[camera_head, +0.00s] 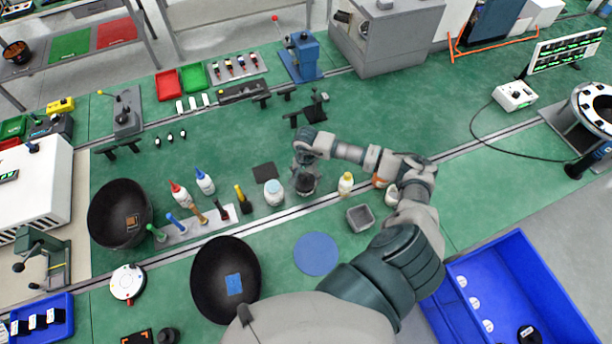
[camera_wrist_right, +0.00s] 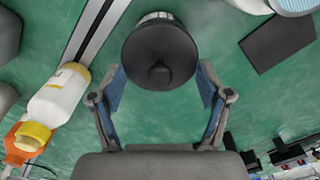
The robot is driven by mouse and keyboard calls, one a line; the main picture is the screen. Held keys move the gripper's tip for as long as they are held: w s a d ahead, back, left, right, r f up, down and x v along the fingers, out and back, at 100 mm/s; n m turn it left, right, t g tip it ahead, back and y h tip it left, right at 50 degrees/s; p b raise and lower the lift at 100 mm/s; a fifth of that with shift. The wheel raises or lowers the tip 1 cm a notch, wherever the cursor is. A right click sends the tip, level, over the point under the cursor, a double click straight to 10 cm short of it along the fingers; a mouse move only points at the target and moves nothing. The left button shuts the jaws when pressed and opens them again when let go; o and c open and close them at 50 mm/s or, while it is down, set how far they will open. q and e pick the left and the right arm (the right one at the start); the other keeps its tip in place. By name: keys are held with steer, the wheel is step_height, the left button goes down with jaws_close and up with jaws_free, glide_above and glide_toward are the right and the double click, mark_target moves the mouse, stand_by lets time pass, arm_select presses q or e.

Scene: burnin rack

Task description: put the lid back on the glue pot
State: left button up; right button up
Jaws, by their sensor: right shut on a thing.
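My right gripper (camera_head: 304,160) comes down over a dark round pot (camera_head: 306,187) on the green bench. In the right wrist view, its fingers (camera_wrist_right: 161,88) are shut on a black lid (camera_wrist_right: 160,52) with a round knob, one finger on each side. A pale ribbed edge (camera_wrist_right: 154,17) shows just past the lid's far rim. The lid hides most of what is under it, so I cannot tell whether it is fully seated. My left gripper is not in view.
A white jar (camera_head: 273,193) stands left of the pot, near a dark square pad (camera_head: 264,171). A yellow-capped bottle (camera_head: 346,185) and a grey square tray (camera_head: 360,218) are to the right. A blue disc (camera_head: 316,254) lies in front. Large black bowls (camera_head: 207,292) are at left.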

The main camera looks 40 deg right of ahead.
steer(key=shift+f+b, duration=0.2)
steer(key=shift+b, duration=0.45)
stand_by(0.8)
steer(key=o, duration=0.9)
steer(key=shift+r, duration=0.1)
steer(key=shift+r+p, duration=1.8)
steer(key=shift+r, duration=1.65)
jaws_close()
